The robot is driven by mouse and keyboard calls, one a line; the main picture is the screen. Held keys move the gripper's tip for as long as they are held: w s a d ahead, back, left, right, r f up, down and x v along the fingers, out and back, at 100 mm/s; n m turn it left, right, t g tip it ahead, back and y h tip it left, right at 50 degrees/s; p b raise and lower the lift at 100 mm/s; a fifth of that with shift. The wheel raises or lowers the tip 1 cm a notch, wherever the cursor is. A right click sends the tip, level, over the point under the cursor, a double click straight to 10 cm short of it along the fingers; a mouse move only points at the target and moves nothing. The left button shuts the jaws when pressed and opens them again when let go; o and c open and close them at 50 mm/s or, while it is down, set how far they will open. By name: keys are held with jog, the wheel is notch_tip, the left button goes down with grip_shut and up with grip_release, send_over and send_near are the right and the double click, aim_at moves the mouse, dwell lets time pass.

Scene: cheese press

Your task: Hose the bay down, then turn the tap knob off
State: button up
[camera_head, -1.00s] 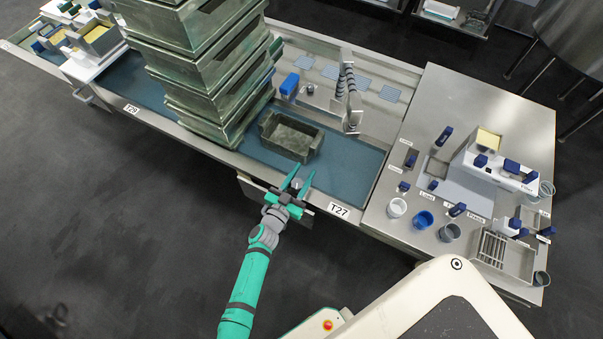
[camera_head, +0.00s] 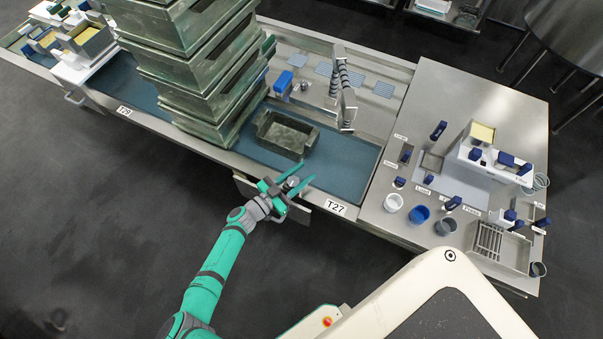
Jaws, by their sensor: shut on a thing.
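My gripper (camera_head: 294,178) is at the front edge of the T27 bay, its two green fingers on either side of a small grey round knob (camera_head: 293,183). It is shut on this knob, which looks like the tap knob. The knob's exact turn is too small to read. The bay (camera_head: 345,168) has a blue floor and a steel rim. A hose with dark coils (camera_head: 343,80) hangs from a steel stand at the back of the bay, apart from my gripper. Any water is too small to tell.
A grey-green open tub (camera_head: 286,133) sits in the bay, beside a tall stack of similar tubs (camera_head: 205,75). A blue block (camera_head: 283,82) stands behind. The steel table (camera_head: 500,95) at right carries cups and a white press. The floor at left is clear.

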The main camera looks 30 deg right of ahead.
aim_at(288, 185)
jog(key=shift+f, duration=0.1)
jog(key=o, duration=1)
jog(key=a, duration=0.7)
jog(key=s+a, duration=0.1)
jog(key=a, duration=0.3)
